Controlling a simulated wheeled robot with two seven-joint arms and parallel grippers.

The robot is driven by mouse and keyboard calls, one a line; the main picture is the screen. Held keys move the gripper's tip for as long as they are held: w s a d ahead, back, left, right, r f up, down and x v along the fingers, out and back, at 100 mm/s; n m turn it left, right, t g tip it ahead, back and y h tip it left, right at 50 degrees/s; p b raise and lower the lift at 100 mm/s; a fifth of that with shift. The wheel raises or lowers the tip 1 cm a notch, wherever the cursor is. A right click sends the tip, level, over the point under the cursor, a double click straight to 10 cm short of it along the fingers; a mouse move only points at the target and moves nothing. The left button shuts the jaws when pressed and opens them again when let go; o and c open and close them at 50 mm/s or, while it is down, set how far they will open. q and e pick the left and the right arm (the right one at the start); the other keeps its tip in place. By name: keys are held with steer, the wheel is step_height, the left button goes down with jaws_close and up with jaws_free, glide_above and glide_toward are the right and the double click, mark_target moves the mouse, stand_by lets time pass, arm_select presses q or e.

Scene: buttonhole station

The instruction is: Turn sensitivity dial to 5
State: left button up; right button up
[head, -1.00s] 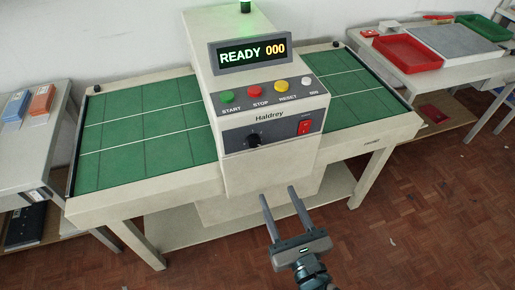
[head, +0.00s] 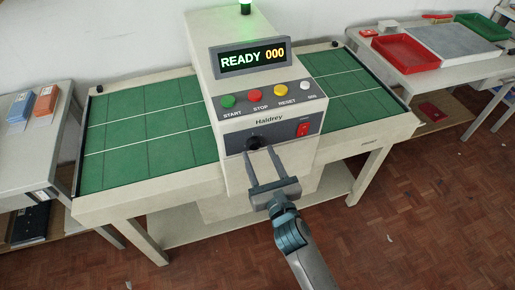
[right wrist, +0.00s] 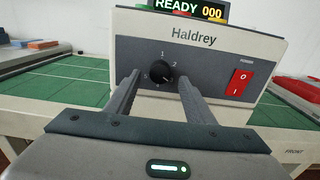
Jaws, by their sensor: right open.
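The black sensitivity dial (head: 254,143) sits on the dark front panel of the Haldrey machine (head: 238,180). In the right wrist view the dial (right wrist: 162,74) shows between my finger tips, with small numbers around it; 1 and 2 are readable above it. Where its pointer stands is too small to tell surely. My right gripper (head: 259,154) is open, its two fingers pointing at the panel on either side of the dial. In the right wrist view the gripper (right wrist: 160,85) shows gaps between fingers and dial. My left gripper is not in view.
A red power switch (head: 303,129) is right of the dial. Green, red, yellow and white buttons (head: 267,97) sit above it. The display (head: 250,58) reads READY 000. Green gridded table surfaces (head: 150,130) flank the machine. Floor in front is clear.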

mark_target(254, 144)
steer(key=shift+x, duration=1.2)
steer(key=c, duration=1.1)
steer(key=shift+o, duration=0.2)
